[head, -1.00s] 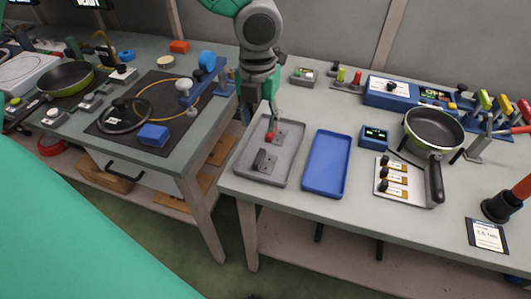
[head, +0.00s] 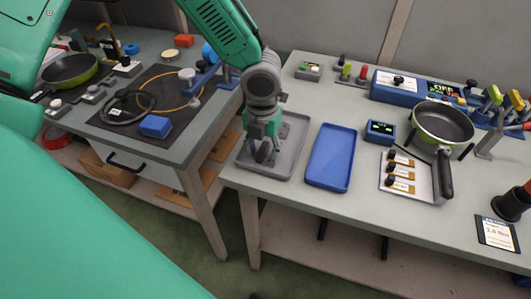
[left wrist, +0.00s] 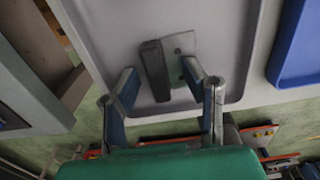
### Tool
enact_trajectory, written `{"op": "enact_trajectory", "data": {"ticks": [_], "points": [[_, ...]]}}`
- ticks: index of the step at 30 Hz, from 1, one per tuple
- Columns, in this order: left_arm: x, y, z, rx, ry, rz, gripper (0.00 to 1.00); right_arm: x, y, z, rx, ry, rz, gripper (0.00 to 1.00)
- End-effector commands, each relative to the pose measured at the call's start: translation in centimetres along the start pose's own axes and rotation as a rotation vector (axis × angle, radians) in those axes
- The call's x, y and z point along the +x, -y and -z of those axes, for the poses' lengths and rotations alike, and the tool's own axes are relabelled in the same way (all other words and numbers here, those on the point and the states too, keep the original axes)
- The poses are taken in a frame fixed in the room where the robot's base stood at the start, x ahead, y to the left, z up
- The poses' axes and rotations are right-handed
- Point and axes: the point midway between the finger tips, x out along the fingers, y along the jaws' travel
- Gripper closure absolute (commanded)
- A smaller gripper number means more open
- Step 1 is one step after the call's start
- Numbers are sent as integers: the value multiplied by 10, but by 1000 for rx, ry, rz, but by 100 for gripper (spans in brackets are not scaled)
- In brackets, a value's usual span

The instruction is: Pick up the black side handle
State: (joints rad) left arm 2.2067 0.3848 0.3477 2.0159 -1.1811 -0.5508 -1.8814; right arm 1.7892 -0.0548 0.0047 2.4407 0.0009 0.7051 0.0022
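The black side handle (left wrist: 154,70), a dark bar on a grey metal plate (left wrist: 180,52), lies in the grey tray (left wrist: 245,75), seen in the left wrist view. My left gripper (left wrist: 160,74) is open, with one fingertip on either side of the handle and visible gaps. In the head view my left gripper (head: 263,150) points down into the grey tray (head: 292,150) and hides most of the handle. I cannot tell its exact height above the tray. My right gripper is not in view.
A blue tray (head: 331,157) stands just right of the grey tray. Beyond it are a small blue display box (head: 380,132), a green-rimmed pan (head: 443,125) and a plate with black knobs (head: 405,178). A gap separates this table from the left workbench (head: 195,150).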

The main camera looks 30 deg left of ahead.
Motion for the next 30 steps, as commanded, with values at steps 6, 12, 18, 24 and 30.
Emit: {"op": "enact_trajectory", "data": {"ticks": [6, 12, 18, 24, 30], "points": [[0, -2, 0, 0, -1, 1, 89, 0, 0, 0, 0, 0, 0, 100], [0, -2, 0, 0, -2, 1, 100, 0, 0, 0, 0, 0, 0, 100], [-2, -2, 0, -1, -3, 0, 100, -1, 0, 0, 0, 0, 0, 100], [-33, -2, -1, -1, 1, 2, 100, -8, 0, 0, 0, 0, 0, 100], [-74, -1, -1, -1, 2, 2, 100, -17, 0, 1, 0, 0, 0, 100]]}}
